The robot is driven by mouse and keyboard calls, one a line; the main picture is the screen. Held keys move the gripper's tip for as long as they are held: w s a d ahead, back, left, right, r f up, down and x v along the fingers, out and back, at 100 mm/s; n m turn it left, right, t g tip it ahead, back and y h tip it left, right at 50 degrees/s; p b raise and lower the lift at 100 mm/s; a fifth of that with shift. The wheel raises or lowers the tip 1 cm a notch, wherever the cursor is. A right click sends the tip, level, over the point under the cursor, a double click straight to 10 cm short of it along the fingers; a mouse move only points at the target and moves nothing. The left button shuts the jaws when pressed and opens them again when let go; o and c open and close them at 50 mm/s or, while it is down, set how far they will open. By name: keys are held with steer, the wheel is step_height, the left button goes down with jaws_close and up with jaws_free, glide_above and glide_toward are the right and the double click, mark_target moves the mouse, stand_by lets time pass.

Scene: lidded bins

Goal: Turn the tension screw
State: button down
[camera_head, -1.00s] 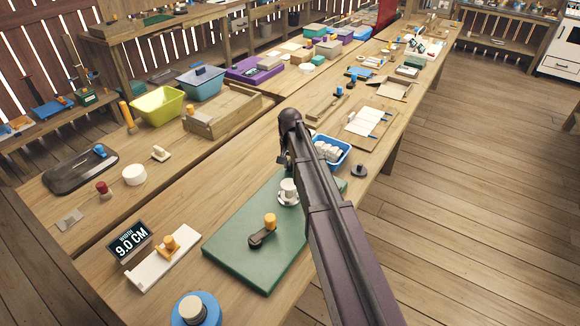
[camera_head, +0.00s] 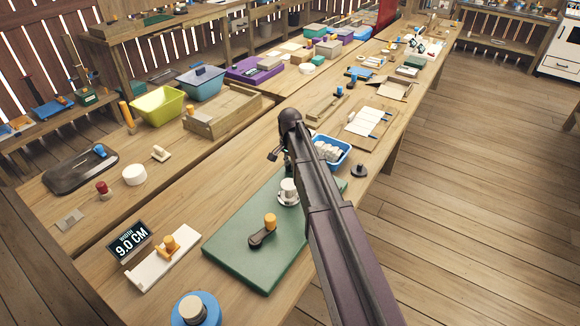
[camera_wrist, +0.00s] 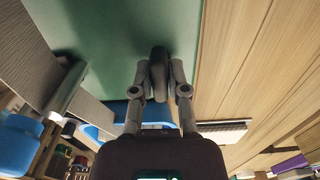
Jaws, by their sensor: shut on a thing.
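My gripper (camera_wrist: 158,84) is shut on a dark rounded knob (camera_wrist: 158,62), seen in the wrist view, which appears to be the tension screw. One finger presses on each side of it, over the green board (camera_wrist: 120,30). The green board (camera_head: 236,258) there carries a crank with an orange knob (camera_head: 269,222) and a white flanged spool (camera_head: 288,192) beside my arm.
A blue tray of pale items (camera_head: 330,151) stands just beyond my arm. Open floor is at right.

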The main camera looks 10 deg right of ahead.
mark_target(290, 162)
steer(key=c, duration=0.8)
jaws_free()
steer(key=shift+o, duration=0.2)
steer(key=shift+r+p, duration=2.55)
